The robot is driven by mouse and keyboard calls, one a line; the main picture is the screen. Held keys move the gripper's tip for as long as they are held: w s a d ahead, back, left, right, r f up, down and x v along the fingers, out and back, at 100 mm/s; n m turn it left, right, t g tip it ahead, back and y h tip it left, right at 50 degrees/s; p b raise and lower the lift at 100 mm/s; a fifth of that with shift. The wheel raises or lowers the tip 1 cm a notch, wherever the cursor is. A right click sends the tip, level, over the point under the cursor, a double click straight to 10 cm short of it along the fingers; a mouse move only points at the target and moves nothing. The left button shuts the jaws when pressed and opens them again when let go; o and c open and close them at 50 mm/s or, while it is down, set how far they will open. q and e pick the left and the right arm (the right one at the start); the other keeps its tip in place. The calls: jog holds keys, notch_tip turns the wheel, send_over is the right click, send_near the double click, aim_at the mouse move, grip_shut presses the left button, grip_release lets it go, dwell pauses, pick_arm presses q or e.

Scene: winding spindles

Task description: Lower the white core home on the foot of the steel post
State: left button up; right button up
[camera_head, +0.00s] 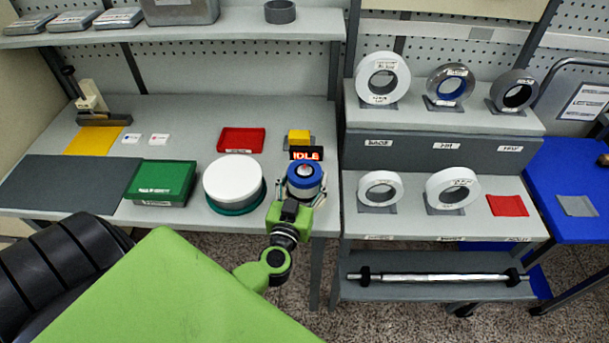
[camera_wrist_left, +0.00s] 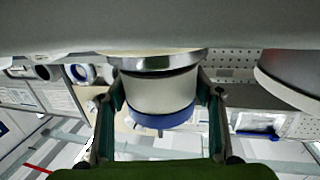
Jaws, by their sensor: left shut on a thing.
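The white core (camera_head: 304,192) has a blue band at its top. It stands upright near the bench's front edge, around the steel post (camera_head: 305,171), whose tip shows in its centre. In the left wrist view, which looks upside down, the white core (camera_wrist_left: 158,93) is close against the round steel foot (camera_wrist_left: 155,62). A thin dark line lies between them; I cannot tell whether they touch. My left gripper (camera_head: 303,197) is shut on the core from the front, with one finger on each side. The rest of the post is hidden inside the core. My right gripper is not in view.
A white disc on a green base (camera_head: 235,179) stands close left of the core. An IDLE display (camera_head: 305,154) and yellow block (camera_head: 299,137) are just behind. A red tray (camera_head: 241,140) lies back left. A shelf unit with several rolls (camera_head: 382,78) stands right.

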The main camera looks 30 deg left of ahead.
pick_arm(q)
jog(key=shift+f, duration=0.3)
jog(key=o, duration=1.2)
jog(key=v, duration=1.2)
